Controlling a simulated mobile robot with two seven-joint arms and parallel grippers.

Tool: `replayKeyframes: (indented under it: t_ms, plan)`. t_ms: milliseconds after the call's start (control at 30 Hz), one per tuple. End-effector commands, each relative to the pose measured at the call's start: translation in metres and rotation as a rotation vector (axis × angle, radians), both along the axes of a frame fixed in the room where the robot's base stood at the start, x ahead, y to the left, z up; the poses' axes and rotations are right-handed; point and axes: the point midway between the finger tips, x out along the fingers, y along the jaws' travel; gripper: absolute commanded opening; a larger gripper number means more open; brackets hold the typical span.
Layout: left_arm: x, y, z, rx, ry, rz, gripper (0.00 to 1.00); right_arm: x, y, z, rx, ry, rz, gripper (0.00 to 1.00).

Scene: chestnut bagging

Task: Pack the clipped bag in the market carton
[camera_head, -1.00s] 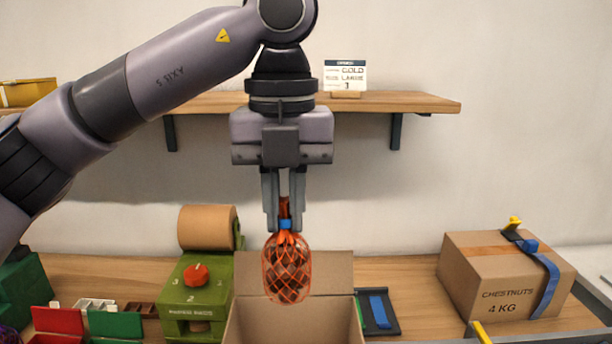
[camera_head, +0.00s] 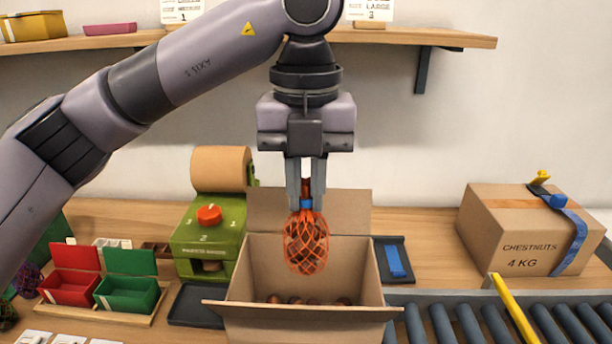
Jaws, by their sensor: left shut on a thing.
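The clipped bag (camera_head: 306,243) is an orange-red net with brown chestnuts inside and a blue clip (camera_head: 306,204) at its neck. My left gripper (camera_head: 306,190) is shut on the bag's neck and holds it upright, hanging over the market carton. The market carton (camera_head: 305,325) is an open brown box with its flaps spread, at the lower middle. Several brown, round things show low inside it. The bag hangs in front of the carton's back wall; I cannot tell how far its bottom is below the rim. My right gripper is not in view.
A green machine (camera_head: 212,238) with a red knob stands left of the carton. Red and green bins (camera_head: 128,294) sit further left. A closed chestnut box (camera_head: 520,232) stands right, behind a roller conveyor (camera_head: 480,322) with a yellow bar (camera_head: 515,310). A shelf (camera_head: 430,38) runs above.

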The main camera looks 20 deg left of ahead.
Motion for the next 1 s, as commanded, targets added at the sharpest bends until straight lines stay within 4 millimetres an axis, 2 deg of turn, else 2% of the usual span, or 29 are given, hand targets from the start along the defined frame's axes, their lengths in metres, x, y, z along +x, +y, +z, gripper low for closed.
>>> replayKeyframes:
  t_ms: [33,600,1000]
  plan:
    - [0.0,0.0,-0.011,0.0,0.0,0.0,0.0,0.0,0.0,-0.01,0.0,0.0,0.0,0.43]
    - [0.0,0.0,-0.08,0.0,0.001,0.0,0.0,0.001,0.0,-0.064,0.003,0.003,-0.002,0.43]
    - [0.0,0.0,-0.127,0.0,-0.001,0.0,0.0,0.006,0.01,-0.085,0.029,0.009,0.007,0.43]
